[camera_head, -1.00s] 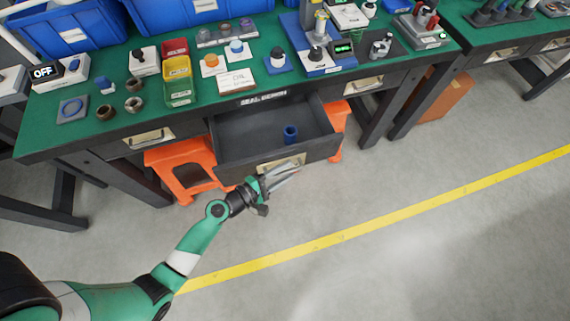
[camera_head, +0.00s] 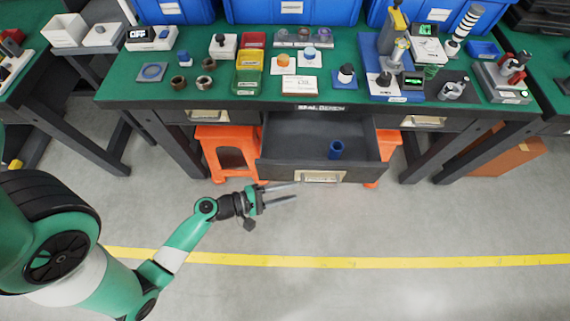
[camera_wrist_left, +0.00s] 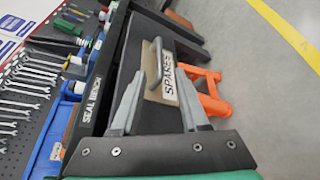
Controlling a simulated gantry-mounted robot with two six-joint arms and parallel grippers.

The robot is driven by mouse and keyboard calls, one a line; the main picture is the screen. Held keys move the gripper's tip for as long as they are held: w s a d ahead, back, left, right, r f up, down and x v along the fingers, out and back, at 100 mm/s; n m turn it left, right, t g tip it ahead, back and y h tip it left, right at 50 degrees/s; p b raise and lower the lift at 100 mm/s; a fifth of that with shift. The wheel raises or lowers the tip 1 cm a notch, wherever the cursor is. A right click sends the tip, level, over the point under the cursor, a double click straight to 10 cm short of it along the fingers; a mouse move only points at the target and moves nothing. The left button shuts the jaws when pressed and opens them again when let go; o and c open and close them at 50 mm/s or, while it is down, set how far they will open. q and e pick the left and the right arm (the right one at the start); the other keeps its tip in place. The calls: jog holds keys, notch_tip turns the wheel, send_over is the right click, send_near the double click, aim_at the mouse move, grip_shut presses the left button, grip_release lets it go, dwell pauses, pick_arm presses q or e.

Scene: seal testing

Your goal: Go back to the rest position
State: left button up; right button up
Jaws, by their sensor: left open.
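My left gripper (camera_head: 282,193) is open and empty in the head view, in front of and just below the open drawer's front. Its two fingers point right and lie apart from each other. In the left wrist view its fingers (camera_wrist_left: 158,105) frame the drawer's metal handle and a label reading SPARES (camera_wrist_left: 170,78). The open drawer (camera_head: 280,150) holds one blue cylinder (camera_head: 336,149) standing upright toward its right side. I cannot tell from these views whether a finger touches the drawer. My right gripper is not in view.
The green workbench (camera_head: 215,97) carries a yellow bin (camera_head: 248,78), a red bin, metal rings, a card and a blue test stand. Orange stools (camera_head: 228,150) stand under the bench. The grey floor (camera_head: 420,220) with a yellow line (camera_head: 350,262) is clear in front.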

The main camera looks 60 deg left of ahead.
pick_arm(q)
jog(key=shift+s+r, duration=0.15)
jog(key=shift+s, duration=0.25)
